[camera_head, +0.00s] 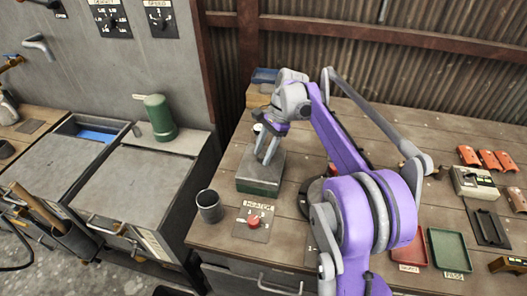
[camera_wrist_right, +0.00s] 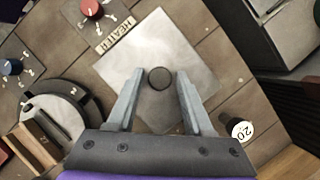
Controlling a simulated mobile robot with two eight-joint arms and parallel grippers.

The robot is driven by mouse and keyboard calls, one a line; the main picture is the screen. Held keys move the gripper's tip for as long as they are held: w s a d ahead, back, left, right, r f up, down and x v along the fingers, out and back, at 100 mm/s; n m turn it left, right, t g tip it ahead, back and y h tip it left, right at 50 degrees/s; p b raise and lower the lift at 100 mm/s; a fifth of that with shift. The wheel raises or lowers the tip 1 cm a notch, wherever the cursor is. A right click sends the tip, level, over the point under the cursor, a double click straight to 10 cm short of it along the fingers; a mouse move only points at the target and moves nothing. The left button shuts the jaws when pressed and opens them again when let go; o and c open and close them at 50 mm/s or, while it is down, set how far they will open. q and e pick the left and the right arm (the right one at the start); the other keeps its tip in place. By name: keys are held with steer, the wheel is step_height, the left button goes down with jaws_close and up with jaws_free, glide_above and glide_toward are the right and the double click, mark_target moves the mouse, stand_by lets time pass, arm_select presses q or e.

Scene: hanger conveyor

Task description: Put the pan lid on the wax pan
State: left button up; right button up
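A square grey plate with a round dark knob, apparently the pan lid (camera_wrist_right: 190,60), lies flat on a dark green square body, apparently the wax pan (camera_head: 257,186). In the wrist view the plate hides what is under it. My right gripper (camera_head: 265,155) points down over the plate. In the wrist view the right gripper (camera_wrist_right: 160,75) is open, with the knob (camera_wrist_right: 159,78) between its fingertips and small gaps on both sides. I cannot tell whether the tips reach down to the knob's height. My left gripper is not in view.
A dark cup (camera_head: 208,207) and the heater switch (camera_head: 253,221) stand near the front left of the wooden bench. A round dial device (camera_wrist_right: 62,110) sits beside the plate. Trays (camera_head: 450,249) and orange pieces (camera_head: 489,159) are at the right. A green canister (camera_head: 159,116) stands on the left cabinet.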

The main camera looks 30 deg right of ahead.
steer(key=o, duration=0.6)
steer(key=shift+c, duration=0.2)
steer(key=v, duration=1)
steer(key=shift+r+p, duration=0.4)
steer(key=shift+p, duration=0.05)
steer(key=s+a+f+n+t+h, duration=0.2)
steer(key=s+a+f+n+h, duration=0.15)
steer(key=s+a+n, duration=0.5)
steer(key=s+a+f+n+t, duration=0.1)
steer(key=s+f+n, duration=0.1)
steer(key=s+f, duration=0.2)
steer(key=s+a+f+n+t, duration=0.1)
steer(key=s+a+f+n, duration=0.1)
steer(key=s, duration=0.4)
steer(key=s+a+f+n+t+h, duration=0.1)
steer(key=s+a+f+n+t, duration=0.1)
steer(key=s+f+n, duration=0.2)
steer(key=shift+s+a+f+n, duration=0.15)
steer(key=shift+s+f, duration=0.35)
steer(key=shift+f, duration=0.3)
steer(key=shift+s+f+n, duration=0.1)
steer(key=shift+s+f, duration=0.35)
steer(key=shift+f, duration=0.35)
